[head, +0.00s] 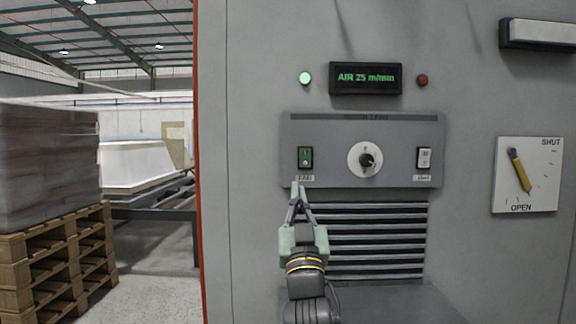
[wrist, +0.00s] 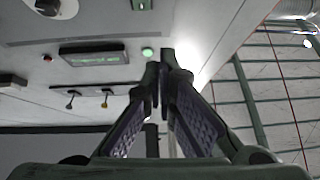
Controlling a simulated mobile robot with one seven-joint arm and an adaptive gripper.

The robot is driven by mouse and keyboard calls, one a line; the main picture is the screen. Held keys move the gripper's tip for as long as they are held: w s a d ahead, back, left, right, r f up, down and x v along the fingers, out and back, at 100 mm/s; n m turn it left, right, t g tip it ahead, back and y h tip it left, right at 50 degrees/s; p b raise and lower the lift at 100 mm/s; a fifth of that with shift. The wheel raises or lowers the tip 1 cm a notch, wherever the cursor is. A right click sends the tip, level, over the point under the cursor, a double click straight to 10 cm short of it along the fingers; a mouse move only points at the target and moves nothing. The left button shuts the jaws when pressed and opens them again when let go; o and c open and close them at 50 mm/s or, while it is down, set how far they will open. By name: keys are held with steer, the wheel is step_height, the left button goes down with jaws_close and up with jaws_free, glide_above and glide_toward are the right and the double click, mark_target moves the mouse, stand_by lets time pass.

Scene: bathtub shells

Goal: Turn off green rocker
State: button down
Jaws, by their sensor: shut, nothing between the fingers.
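The green rocker (head: 305,157) sits in a dark frame at the left of the grey control panel, above a small label that seems to read FAN. I cannot tell which side of it is pressed. In the wrist view the green rocker (wrist: 141,4) shows at the top edge, partly cut off. My gripper (head: 298,188) is shut and empty, with its tips just below the rocker, by the label. In the wrist view my gripper (wrist: 164,68) shows its fingertips together. I cannot tell whether they touch the panel.
A round knob (head: 367,160) and a white rocker (head: 424,158) share the panel. Above are a lit green lamp (head: 305,78), a display (head: 366,78) reading AIR 25 m/min and a red lamp (head: 422,80). Vent slats (head: 375,240) lie below; a yellow-handled dial (head: 520,172) is right.

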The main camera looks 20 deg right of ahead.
mark_target(310, 165)
steer(key=d, duration=0.1)
steer(key=d+h, duration=0.1)
steer(key=d+m, duration=0.1)
steer(key=shift+w+d+f+g+h, duration=0.2)
steer(key=shift+w+d+g+h, duration=0.05)
steer(key=shift+g+h, duration=0.05)
steer(key=p+x, duration=0.1)
steer(key=x, duration=0.3)
steer(key=w+f+p+x, duration=0.1)
steer(key=x, duration=0.3)
steer(key=p+x, duration=0.2)
steer(key=x, duration=0.2)
steer(key=shift+w+d+f, duration=0.1)
steer(key=shift+w+f, duration=0.15)
steer(key=shift+w+d+f, duration=0.1)
steer(key=shift+w, duration=0.3)
